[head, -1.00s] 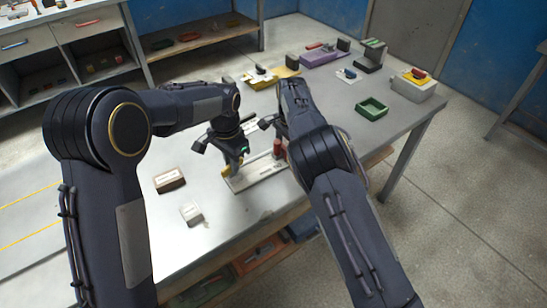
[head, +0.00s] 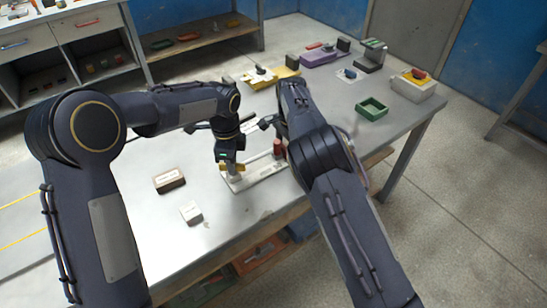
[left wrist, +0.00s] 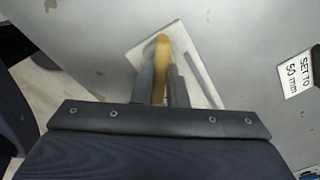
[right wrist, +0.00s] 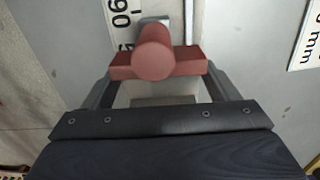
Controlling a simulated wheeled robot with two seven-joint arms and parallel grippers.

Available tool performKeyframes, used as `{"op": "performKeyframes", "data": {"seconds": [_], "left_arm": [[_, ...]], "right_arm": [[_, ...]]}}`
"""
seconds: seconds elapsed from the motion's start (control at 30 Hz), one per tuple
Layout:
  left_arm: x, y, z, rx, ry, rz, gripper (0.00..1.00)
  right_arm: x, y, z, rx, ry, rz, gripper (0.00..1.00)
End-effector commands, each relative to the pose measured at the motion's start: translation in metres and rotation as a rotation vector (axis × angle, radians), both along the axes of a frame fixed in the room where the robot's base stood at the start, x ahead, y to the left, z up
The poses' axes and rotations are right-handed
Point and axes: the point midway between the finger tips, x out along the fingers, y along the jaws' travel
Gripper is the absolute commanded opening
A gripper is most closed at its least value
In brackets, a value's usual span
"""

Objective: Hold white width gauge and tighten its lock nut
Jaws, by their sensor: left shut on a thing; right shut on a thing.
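The white width gauge (head: 262,177) lies flat on the grey bench, between my two grippers. My left gripper (head: 231,166) is over its left end, shut on a yellow handle-like part (left wrist: 162,62) that stands on the white plate (left wrist: 192,48). My right gripper (right wrist: 155,88) is shut on a red crossbar part with a round knob (right wrist: 155,52), which also shows in the head view (head: 278,147). Beside it in the right wrist view is a printed scale reading 90. I cannot tell which coloured part is the lock nut. My right fingertips are hidden in the head view.
A label reading "SET TO 50 mm" (left wrist: 298,74) lies beside the gauge. A brown box (head: 169,181) and a small white block (head: 191,212) are at the left front. A green tray (head: 371,109) and a yellow fixture (head: 278,77) are farther back. The right front of the bench is clear.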

Motion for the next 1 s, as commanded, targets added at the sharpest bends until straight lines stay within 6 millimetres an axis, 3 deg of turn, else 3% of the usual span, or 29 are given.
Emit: {"op": "performKeyframes", "data": {"seconds": [0.6,1.0], "left_arm": [[0.0004,0.0004,0.0003,0.0,-0.001,-0.553,0.0],[0.0006,0.0,0.0006,-0.001,-0.002,-0.746,0.0]], "right_arm": [[0.0002,-0.0001,0.0003,-0.001,-0.001,0.002,0.45],[0.0001,0.0,0.0003,-0.001,-0.001,0.002,0.45]]}}
